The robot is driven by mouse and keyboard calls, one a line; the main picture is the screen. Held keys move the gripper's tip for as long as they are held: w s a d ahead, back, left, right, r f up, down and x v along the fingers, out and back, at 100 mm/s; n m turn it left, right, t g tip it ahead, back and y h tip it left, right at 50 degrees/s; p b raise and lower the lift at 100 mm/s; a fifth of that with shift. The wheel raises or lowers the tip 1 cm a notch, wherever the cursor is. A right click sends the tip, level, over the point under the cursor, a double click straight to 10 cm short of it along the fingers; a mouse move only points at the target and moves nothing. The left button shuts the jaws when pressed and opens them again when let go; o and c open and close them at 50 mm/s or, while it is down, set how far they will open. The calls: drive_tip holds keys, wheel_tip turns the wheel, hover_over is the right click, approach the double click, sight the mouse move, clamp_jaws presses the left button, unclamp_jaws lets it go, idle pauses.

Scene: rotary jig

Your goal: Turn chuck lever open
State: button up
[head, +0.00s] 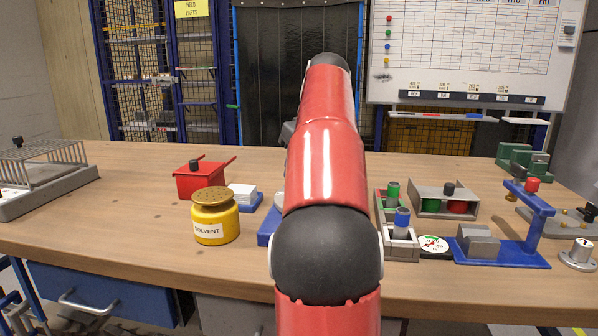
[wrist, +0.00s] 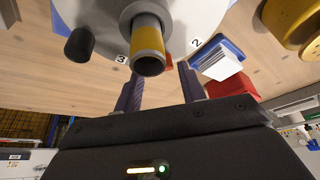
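In the wrist view, the rotary jig's round grey plate (wrist: 185,15) fills the top edge, with the numbers 3 and 2 on it. A yellow and grey tube (wrist: 149,45) sticks out from it toward my gripper. A black knob (wrist: 80,45) stands at the plate's left; I cannot tell for certain whether it belongs to the chuck lever. My gripper (wrist: 160,88) is open, its two dark fingers apart with nothing visible between them. The tube's end lies just beyond the fingertips. In the head view my red arm hides the gripper and most of the jig.
The yellow solvent pot (head: 214,222), a red box (head: 199,180) and a blue tray with white pieces (head: 243,197) stand left of my arm. Several fixtures, including a blue stand (head: 500,250), crowd the right. The wooden table (head: 110,220) is clear at front left.

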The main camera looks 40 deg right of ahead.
drive_tip(key=v, duration=0.6)
drive_tip(key=shift+s, duration=0.2)
idle(0.4)
